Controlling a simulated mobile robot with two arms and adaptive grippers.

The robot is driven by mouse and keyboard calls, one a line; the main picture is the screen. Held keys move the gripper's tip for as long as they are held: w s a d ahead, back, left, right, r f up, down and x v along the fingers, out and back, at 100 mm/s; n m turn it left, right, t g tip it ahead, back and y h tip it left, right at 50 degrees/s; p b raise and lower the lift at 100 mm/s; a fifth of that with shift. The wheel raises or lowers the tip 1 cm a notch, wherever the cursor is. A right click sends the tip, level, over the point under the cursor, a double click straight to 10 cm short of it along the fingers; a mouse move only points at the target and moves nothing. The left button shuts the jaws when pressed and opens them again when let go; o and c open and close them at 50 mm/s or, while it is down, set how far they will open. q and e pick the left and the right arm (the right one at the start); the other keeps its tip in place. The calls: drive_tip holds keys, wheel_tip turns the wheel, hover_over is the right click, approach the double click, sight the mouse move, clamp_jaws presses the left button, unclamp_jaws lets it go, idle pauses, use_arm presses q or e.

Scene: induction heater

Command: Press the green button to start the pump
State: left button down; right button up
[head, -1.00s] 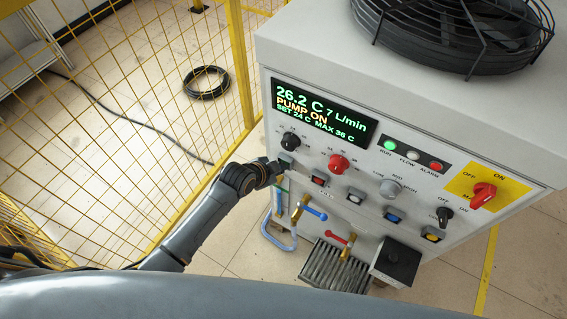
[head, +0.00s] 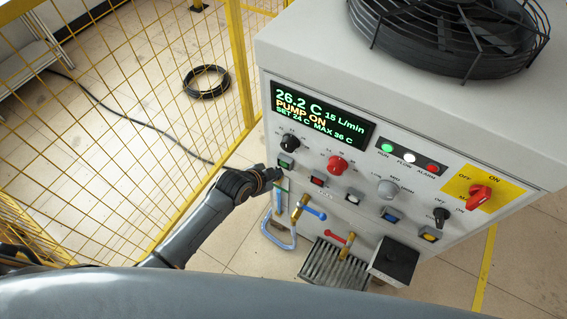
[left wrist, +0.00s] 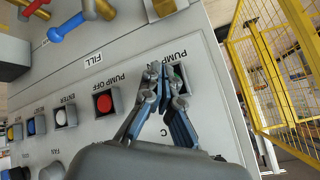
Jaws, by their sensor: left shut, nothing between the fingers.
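The green button (head: 285,162) sits in a square frame at the left of the heater's front panel, below the black knob. In the left wrist view the green button (left wrist: 179,74) is partly hidden behind my fingers, beside a "PUMP" label. My left gripper (head: 276,173) is shut and empty, just below and left of the button in the head view. Its fingertips (left wrist: 154,72) meet in front of the panel; a small gap to the button seems to show. The display (head: 318,115) reads "PUMP ON" and 15 L/min. My right gripper is not in view.
The red PUMP OFF button (head: 317,181) is close to the right of the green one. Blue-handled (head: 314,212) and red-handled valves (head: 335,238) project below the panel. A yellow mesh fence (head: 150,120) stands to the left. A black hose coil (head: 206,82) lies on the floor.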

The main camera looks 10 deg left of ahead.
use_arm(q)
drive_tip(key=shift+s+a+p, duration=0.3)
drive_tip(key=shift+s+p, duration=0.1)
drive_tip(key=shift+s, duration=0.35)
drive_tip(key=shift+s+a+p, duration=0.3)
drive_tip(key=shift+s+p, duration=0.1)
drive_tip(key=shift+s, duration=0.35)
drive_tip(key=shift+s+a+p, duration=0.3)
drive_tip(key=shift+s+p, duration=0.1)
drive_tip(key=shift+s, duration=0.35)
drive_tip(key=s+a+p, duration=0.4)
drive_tip(key=s+p, duration=0.1)
drive_tip(key=s, duration=0.5)
drive_tip(key=shift+a, duration=0.1)
